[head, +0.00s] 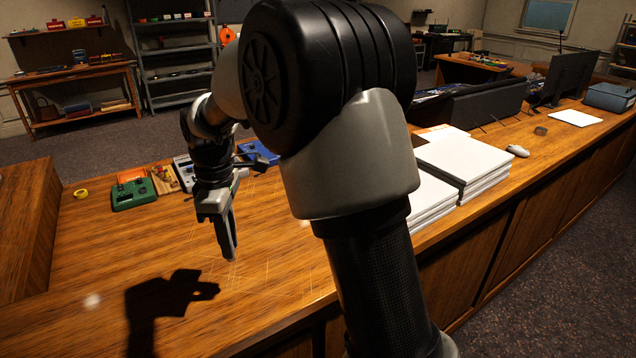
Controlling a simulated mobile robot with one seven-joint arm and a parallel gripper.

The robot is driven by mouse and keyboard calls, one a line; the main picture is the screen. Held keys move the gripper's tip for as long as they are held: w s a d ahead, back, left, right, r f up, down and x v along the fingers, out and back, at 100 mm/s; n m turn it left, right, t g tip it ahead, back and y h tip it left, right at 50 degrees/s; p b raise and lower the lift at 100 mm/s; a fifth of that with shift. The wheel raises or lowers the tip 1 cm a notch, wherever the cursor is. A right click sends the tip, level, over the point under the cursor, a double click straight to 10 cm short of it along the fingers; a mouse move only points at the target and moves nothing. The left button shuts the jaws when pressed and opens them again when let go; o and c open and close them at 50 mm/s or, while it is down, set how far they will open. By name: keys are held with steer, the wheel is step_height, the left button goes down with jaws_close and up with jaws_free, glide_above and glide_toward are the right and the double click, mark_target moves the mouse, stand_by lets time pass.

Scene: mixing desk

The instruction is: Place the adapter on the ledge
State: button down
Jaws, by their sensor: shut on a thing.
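My gripper (230,248) points down above the wooden desk (255,285), left of the middle of the picture. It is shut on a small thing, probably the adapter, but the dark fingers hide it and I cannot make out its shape. No adapter can be told apart elsewhere on the desk. A raised wooden block (22,225) with a flat top stands at the left edge; I cannot tell whether it is the ledge. My arm hides the desk's middle.
White paper stacks (462,160) stand right of my arm. The desk's front left is clear, with my arm's shadow on it.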

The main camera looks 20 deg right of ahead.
step_height(320, 180, down, 10)
steer(key=shift+s+f, duration=0.1)
stand_by(0.4)
steer(key=shift+f, duration=0.15)
steer(key=c, duration=1.7)
jaws_free()
steer(key=shift+o, duration=0.2)
